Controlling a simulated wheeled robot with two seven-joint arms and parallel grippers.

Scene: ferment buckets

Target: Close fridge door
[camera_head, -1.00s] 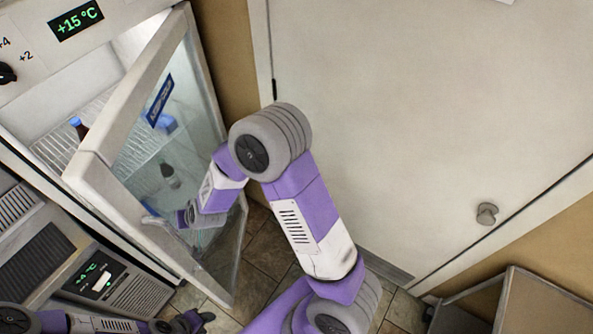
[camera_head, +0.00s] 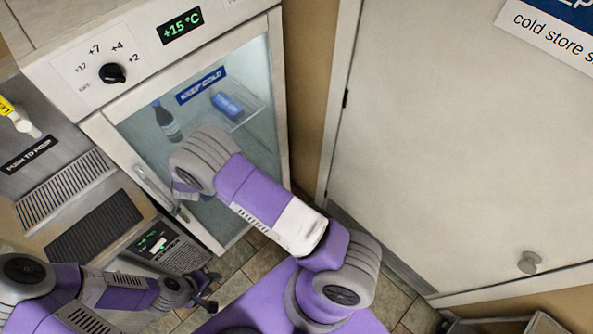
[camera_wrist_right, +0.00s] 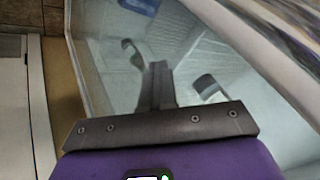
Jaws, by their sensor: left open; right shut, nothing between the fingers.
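The fridge door (camera_head: 275,110), white-framed with a glass pane, lies flush or nearly flush with the fridge front (camera_head: 62,75); I cannot tell if a thin gap is left. Its handle (camera_head: 152,186) is on the left side. A bottle and a blue item show behind the glass. My right arm reaches across the door and its wrist hides part of the pane. In the right wrist view my right gripper (camera_wrist_right: 158,85) is shut and empty, in front of the glass (camera_wrist_right: 110,60). My left gripper (camera_head: 207,288) is open and empty, low in front of the dispenser.
A dispenser with a drip grille (camera_head: 65,187) and a dark panel (camera_head: 95,227) stands left of the fridge. A closed white door (camera_head: 450,150) with a round knob (camera_head: 529,262) fills the right. Tiled floor (camera_head: 385,290) shows between them.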

